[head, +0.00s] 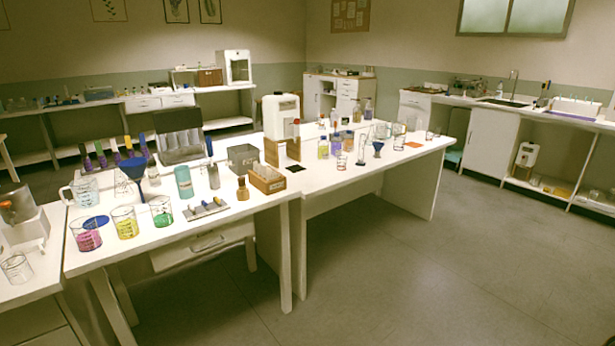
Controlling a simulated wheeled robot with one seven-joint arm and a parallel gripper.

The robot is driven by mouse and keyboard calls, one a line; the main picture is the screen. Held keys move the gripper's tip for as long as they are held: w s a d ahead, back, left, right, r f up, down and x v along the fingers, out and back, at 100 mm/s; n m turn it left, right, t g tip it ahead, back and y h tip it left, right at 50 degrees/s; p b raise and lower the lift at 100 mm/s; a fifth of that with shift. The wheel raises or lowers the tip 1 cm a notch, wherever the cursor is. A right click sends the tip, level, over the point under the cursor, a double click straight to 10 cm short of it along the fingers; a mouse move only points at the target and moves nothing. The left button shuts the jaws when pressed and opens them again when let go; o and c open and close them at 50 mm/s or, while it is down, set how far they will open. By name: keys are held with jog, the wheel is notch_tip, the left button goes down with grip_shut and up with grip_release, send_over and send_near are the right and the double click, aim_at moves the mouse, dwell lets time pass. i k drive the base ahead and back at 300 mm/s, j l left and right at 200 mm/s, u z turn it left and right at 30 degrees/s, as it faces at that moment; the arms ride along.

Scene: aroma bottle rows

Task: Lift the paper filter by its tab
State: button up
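I cannot make out the paper filter or its tab at this size. A large blue funnel (131,168) stands at the left of the near table, and a smaller blue funnel (378,147) stands on the farther table. I cannot tell whether either holds paper. My gripper is not in view.
The near white table (240,222) carries beakers of pink (87,236), yellow (125,222) and green (162,211) liquid, a teal container (184,182) and a wooden box (267,178). The grey floor (400,280) at right is clear.

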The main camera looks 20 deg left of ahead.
aim_at(269, 177)
jog(key=i+j+u, duration=0.15)
jog(key=i+j, duration=0.3)
jog(key=i+j+u, duration=0.15)
jog(key=i+j, duration=0.35)
jog(key=i+j+u, duration=0.2)
jog(key=i+j, duration=0.25)
jog(key=i+j+u, duration=0.15)
jog(key=i+j, duration=0.2)
jog(key=i, duration=0.25)
jog(key=i+j+u, duration=0.15)
jog(key=i, duration=0.35)
jog(key=j, duration=0.1)
